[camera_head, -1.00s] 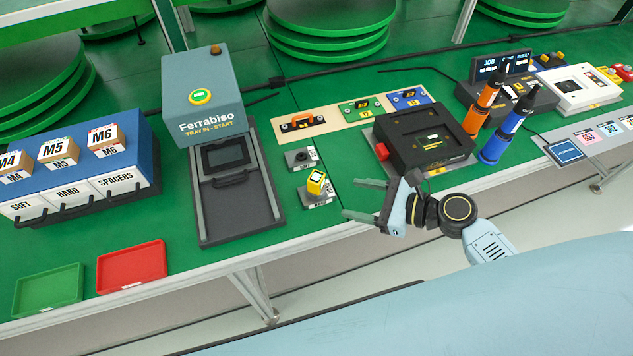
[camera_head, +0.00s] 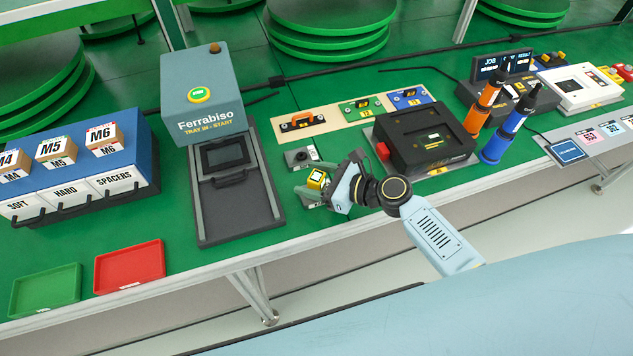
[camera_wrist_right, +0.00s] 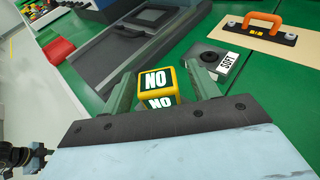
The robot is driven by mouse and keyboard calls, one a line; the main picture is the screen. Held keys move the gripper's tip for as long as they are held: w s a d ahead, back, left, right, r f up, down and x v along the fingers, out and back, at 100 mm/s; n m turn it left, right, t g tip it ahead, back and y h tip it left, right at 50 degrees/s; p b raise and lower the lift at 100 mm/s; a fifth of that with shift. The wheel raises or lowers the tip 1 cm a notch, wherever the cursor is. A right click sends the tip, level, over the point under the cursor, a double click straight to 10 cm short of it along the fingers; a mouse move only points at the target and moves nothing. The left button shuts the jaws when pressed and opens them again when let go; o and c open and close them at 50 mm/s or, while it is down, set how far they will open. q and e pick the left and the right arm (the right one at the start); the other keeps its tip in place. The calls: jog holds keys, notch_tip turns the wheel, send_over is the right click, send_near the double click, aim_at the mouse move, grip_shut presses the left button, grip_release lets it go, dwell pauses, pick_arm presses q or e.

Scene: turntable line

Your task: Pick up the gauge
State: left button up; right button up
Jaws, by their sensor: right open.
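In the right wrist view the gauge (camera_wrist_right: 158,84) shows the word NO on two faces. My right gripper (camera_head: 309,183) is open at the gauge, with one finger on either side of it. The wrist view shows the fingers (camera_wrist_right: 163,76) flanking the block; whether they touch it I cannot tell. The gauge's lower part and its stand are largely hidden by the gripper. My left gripper is not in view.
A grey block with a dark round hole (camera_head: 301,157), marked SOFT in the wrist view, stands just behind the gauge. The Ferrabiso tray station (camera_head: 243,205) is close on the left. A black fixture (camera_head: 424,138) with a red knob is on the right.

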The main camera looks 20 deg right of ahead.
jog(key=shift+w+a+f, duration=0.2)
jog(key=shift+w+a, duration=0.15)
jog(key=shift+a, duration=0.05)
